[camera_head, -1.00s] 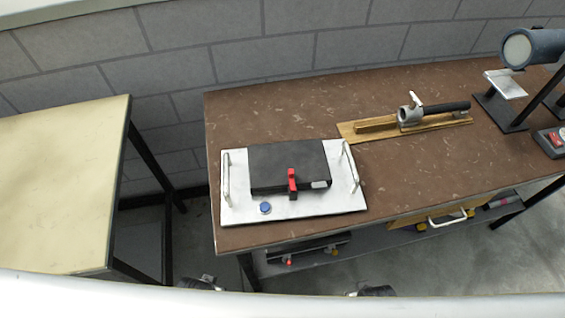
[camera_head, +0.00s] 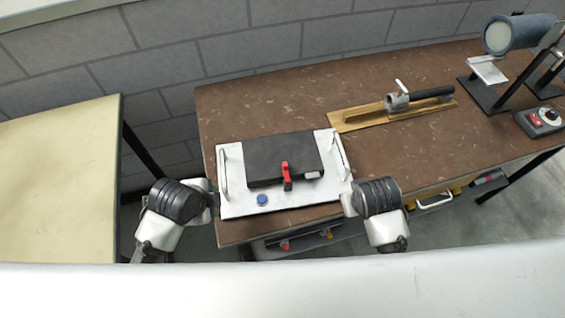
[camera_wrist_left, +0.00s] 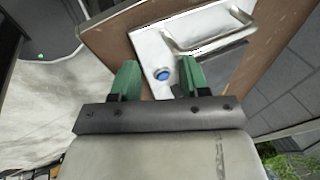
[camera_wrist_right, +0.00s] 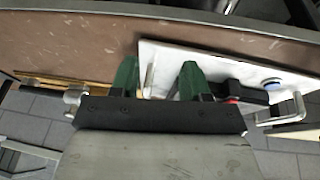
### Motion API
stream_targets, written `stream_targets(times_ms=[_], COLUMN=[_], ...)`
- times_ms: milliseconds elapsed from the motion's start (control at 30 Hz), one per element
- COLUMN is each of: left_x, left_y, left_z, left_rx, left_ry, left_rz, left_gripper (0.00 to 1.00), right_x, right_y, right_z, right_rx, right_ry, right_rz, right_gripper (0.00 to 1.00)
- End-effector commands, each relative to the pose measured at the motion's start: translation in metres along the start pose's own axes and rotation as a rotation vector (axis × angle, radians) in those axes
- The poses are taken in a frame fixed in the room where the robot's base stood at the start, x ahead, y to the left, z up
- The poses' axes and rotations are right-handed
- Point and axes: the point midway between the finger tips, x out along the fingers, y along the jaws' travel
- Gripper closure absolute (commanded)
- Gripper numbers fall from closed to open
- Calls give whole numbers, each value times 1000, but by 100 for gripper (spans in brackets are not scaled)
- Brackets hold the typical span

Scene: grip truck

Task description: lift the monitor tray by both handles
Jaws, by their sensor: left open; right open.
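The monitor tray (camera_head: 285,200) is a white plate lying flat on the brown bench, carrying a black box (camera_head: 275,155) with a red clamp, and a blue knob. Its left handle (camera_head: 222,170) and right handle (camera_head: 342,152) are upright metal bars. My left gripper (camera_wrist_left: 158,66) is open and empty beside the tray's left edge; in its wrist view the left handle (camera_wrist_left: 205,46) is beyond and right of the fingers. My right gripper (camera_wrist_right: 157,68) is open near the tray's front right corner. The right handle (camera_wrist_right: 149,76) appears between its fingers; I cannot tell how deep.
A wooden board (camera_head: 365,120) with a metal clamp tool lies behind and right of the tray. A lamp-like cylinder (camera_head: 515,35) on a stand and a control box (camera_head: 540,122) are farther right. A pale table (camera_head: 60,180) stands left across a gap. A grey block wall is behind.

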Motion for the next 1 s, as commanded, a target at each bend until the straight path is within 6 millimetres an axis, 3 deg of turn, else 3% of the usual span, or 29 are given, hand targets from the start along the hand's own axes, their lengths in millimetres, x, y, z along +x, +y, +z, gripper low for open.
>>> stream_targets(times_ms=[33,300,500,667,1000], left_x=[-1,-6,-10,-11,-9], left_y=[-16,-77,-104,-110,-109], left_z=[-3,-12,-11,-11,-11], left_rx=[152,976,1350,1448,1450], left_ry=[1,-13,-36,-41,-40], left_rz=[-12,-34,-27,-23,-22], left_gripper=[54,54,54,54,54], right_x=[-1,-7,-14,-15,-13], right_y=[1,5,7,8,8], right_z=[-16,-83,-113,-120,-120], right_rx=[-1,-9,-12,-13,-13], right_ry=[11,44,57,59,58], right_rz=[10,64,90,98,98], right_gripper=[54,54,54,54,54])
